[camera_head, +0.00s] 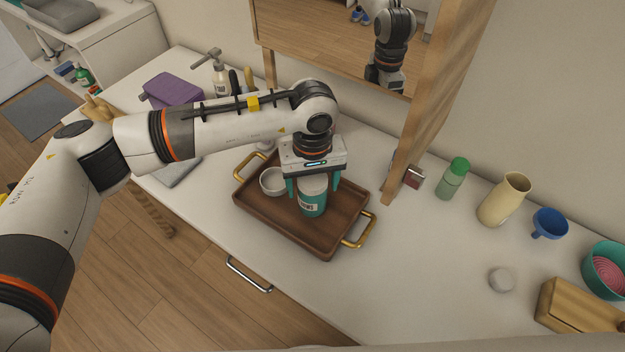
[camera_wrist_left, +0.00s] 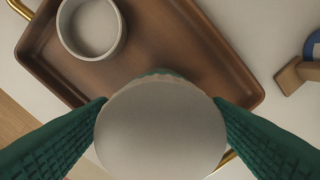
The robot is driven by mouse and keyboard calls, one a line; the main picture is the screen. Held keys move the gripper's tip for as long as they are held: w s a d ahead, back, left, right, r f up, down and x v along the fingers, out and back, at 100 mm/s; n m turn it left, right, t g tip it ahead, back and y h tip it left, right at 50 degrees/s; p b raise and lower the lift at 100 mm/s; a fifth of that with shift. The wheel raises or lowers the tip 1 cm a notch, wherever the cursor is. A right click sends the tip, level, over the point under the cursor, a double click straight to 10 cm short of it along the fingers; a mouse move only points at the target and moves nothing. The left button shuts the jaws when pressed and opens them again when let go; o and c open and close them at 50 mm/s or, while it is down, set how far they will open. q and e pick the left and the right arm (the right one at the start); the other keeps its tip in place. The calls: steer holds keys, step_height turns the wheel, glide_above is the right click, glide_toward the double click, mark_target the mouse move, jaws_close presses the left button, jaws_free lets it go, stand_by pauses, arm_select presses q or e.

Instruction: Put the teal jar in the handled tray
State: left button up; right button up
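The teal jar (camera_head: 312,204) has a pale lid and light lettering. It stands upright over the floor of the brown handled tray (camera_head: 266,223), which has gold handles. I cannot tell whether its base touches the tray. My left gripper (camera_head: 313,188) points down with one green finger on each side of the jar, apparently gripping it. In the left wrist view the jar's lid (camera_wrist_left: 160,132) fills the space between the fingers and hides part of the tray (camera_wrist_left: 185,55). My right gripper is not in view.
A white bowl (camera_head: 273,181) sits in the tray, left of the jar. A wooden mirror cabinet (camera_head: 437,85) stands behind. To the right are a green bottle (camera_head: 452,180), a cream vase (camera_head: 503,200) and a blue funnel (camera_head: 549,223).

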arm_select(q)
steer(key=shift+r, duration=0.35)
step_height(320, 180, up, 12)
steer(key=b, duration=0.1)
steer(key=shift+f, duration=0.15)
